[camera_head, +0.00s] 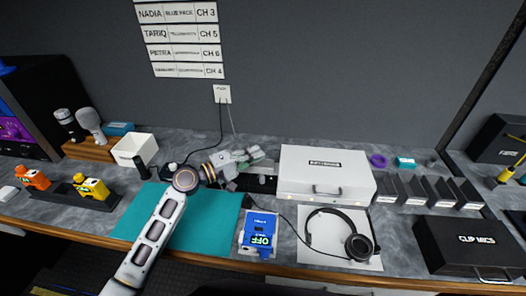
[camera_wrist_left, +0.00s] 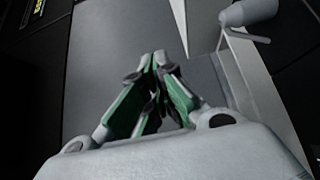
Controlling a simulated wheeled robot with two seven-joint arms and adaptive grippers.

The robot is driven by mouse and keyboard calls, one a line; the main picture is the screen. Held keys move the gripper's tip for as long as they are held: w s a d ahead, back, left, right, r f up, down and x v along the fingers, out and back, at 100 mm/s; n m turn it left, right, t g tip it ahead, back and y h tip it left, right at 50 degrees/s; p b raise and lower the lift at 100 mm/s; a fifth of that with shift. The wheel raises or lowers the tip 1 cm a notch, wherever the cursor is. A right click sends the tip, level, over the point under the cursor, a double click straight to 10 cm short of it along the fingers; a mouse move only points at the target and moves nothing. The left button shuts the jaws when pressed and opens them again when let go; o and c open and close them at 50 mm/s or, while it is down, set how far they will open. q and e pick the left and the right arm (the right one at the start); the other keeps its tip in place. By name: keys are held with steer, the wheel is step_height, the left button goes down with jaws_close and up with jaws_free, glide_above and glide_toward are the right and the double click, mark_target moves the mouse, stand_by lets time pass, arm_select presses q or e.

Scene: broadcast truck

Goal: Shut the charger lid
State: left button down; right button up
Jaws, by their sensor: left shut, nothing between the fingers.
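A white case (camera_head: 323,171) with a black label and a front handle stands at the middle of the counter. It looks like the charger, but I cannot read its label clearly. No open gap shows at its lid edge. My left gripper (camera_head: 256,154) is just left of the case, above the counter, with its fingers shut and empty. In the left wrist view the green-padded fingertips (camera_wrist_left: 157,62) meet, with a grey surface behind them. A small dark unit (camera_head: 258,183) sits under the gripper, partly hidden by it. My right gripper is not in view.
A teal mat (camera_head: 206,222) lies under my left arm. Dark slotted holders (camera_head: 425,188) and a black case (camera_head: 468,246) are at right. A wall socket (camera_head: 222,94) has hanging cables.

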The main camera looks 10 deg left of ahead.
arm_select(q)
steer(key=shift+v, duration=2.45)
